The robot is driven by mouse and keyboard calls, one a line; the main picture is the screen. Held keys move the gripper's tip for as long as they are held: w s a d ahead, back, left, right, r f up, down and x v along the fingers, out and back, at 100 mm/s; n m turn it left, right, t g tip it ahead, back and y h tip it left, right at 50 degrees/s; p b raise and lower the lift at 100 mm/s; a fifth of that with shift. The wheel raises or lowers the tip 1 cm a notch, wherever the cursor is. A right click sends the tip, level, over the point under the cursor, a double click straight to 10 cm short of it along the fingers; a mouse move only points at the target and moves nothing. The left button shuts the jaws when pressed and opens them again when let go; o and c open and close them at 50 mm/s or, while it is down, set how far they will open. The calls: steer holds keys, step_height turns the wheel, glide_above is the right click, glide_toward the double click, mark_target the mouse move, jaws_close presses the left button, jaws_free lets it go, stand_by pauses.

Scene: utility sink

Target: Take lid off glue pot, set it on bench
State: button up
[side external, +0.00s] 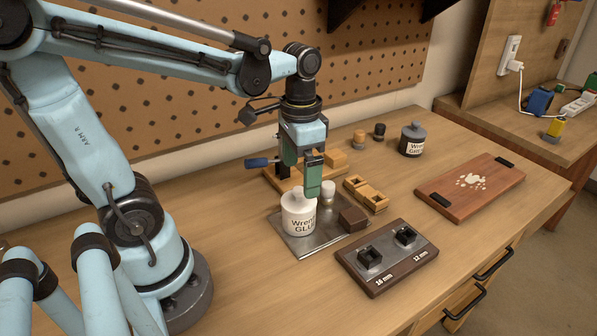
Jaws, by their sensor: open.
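The white glue pot (299,222), labelled "Wren… GLUE", stands upright on a metal tray (296,247) on the bench. Its top (294,199) is white and rounded; I cannot clearly tell the lid from the body at this size. My gripper (306,181) points down, its green fingers open, just above and behind the pot's right side. One finger's tip comes close to the pot's top in the picture; whether it touches cannot be told. Nothing shows between the fingers. The bench (232,262) has bare wood to the left and front of the tray.
A small white-topped bottle (328,190) and a brown block (353,219) are on or beside the tray. A black-socketed board (387,268) lies in front right, wooden blocks (366,194) behind. A dark-lidded jar (412,145) and a cutting board (455,203) stand further right.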

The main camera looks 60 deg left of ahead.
mark_target(299, 189)
steer(key=shift+s+a+f, duration=0.1)
steer(key=shift+a+f, duration=0.05)
steer(key=shift+f, duration=2.55)
steer(key=c, duration=1)
steer(key=shift+r, duration=0.1)
